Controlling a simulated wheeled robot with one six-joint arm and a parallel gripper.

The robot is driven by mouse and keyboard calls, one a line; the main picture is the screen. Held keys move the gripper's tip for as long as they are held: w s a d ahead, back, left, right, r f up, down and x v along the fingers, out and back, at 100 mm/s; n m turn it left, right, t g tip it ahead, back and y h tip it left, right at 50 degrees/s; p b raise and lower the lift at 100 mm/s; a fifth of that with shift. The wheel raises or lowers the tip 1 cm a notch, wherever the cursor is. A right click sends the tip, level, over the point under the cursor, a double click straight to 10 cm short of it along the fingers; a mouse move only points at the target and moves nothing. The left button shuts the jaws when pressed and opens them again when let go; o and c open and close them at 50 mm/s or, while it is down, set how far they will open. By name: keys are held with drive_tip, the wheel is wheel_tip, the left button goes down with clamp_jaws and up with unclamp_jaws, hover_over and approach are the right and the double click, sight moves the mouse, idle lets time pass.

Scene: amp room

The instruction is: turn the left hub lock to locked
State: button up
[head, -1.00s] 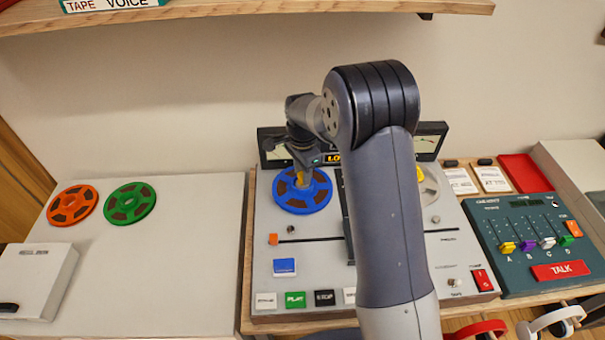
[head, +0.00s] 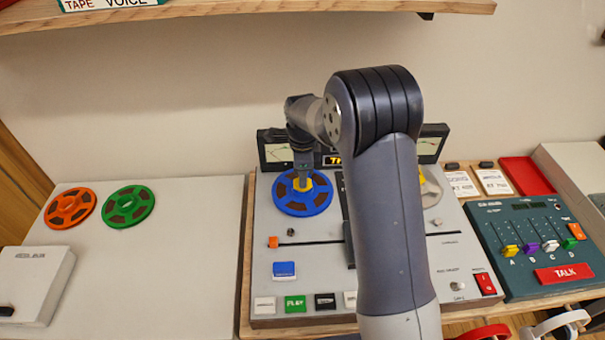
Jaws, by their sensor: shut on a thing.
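The left hub lock (head: 297,184) is a yellow knob at the centre of a blue reel (head: 288,202) on the left of the tape deck (head: 400,276). My gripper (head: 302,178) points down at the hub and is shut on the yellow knob. The gripper covers much of the knob, so its exact angle is hard to tell. A yellow part of the right hub (head: 423,178) shows beside my arm, and my arm hides most of the deck's middle.
A display and meters (head: 277,152) stand behind the reel. Orange (head: 56,213) and green (head: 115,212) reels lie on the left table. A mixer panel (head: 535,232) with a red TALK button is at the right. A shelf (head: 240,11) hangs above.

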drive_tip(key=o, duration=1)
wheel_tip(320, 180, up, 11)
drive_tip(key=shift+f+b, duration=0.1)
drive_tip(key=shift+b, duration=0.3)
drive_tip(key=shift+f, duration=0.1)
wheel_tip(320, 180, down, 10)
drive_tip(key=shift+f+p, duration=0.15)
drive_tip(key=shift+p, duration=0.3)
drive_tip(key=shift+f+n, duration=0.15)
drive_tip(key=shift+n, duration=0.15)
